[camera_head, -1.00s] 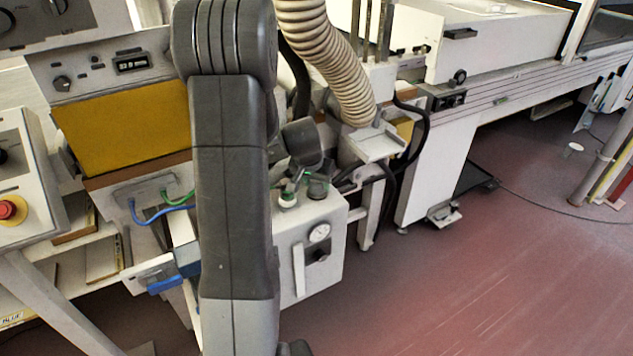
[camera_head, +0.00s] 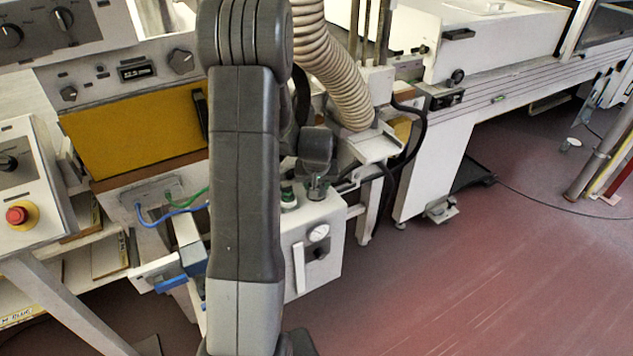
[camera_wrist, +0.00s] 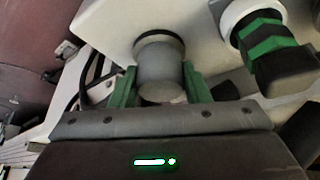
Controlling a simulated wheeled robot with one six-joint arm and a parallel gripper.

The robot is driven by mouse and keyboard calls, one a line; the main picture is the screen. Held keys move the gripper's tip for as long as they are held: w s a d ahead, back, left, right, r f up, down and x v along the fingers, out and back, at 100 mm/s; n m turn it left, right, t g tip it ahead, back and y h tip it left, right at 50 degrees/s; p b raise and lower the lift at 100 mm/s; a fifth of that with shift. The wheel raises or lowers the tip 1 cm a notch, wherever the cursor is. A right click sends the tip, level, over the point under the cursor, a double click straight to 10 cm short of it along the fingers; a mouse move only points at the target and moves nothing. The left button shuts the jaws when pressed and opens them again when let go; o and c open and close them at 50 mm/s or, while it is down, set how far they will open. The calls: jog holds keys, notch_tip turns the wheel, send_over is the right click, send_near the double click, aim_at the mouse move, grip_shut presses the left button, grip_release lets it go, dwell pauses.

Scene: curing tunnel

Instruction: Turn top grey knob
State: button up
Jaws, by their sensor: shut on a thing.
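The grey knob (camera_wrist: 158,65) stands out from the top of a white box in the wrist view. It is a rounded grey cylinder with a dark ring at its base. My gripper (camera_wrist: 160,88) has one green finger on each side of the knob and is shut on it. In the head view my gripper (camera_head: 318,186) points down at the top of the white box (camera_head: 330,225), just behind my arm link. The knob is too small and covered there to make out clearly.
A black and green fitting (camera_wrist: 275,48) with a white collar stands close beside the knob; it also shows in the head view (camera_head: 289,195). A ribbed beige hose (camera_head: 335,75) hangs above and behind. A gauge (camera_head: 318,232) is on the box front.

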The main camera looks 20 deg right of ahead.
jog(key=o, duration=1)
jog(key=shift+c, duration=0.2)
jog(key=shift+r, duration=0.1)
jog(key=v, duration=1.3)
jog(key=shift+s+r+b, duration=0.25)
jog(key=shift+b, duration=0.15)
jog(key=shift+a+f, duration=0.1)
jog(key=x, duration=1.3)
jog(key=shift+w+f+p, duration=0.25)
jog(key=shift+f+p, duration=0.05)
jog(key=shift+p, duration=0.1)
jog(key=shift+r, duration=0.1)
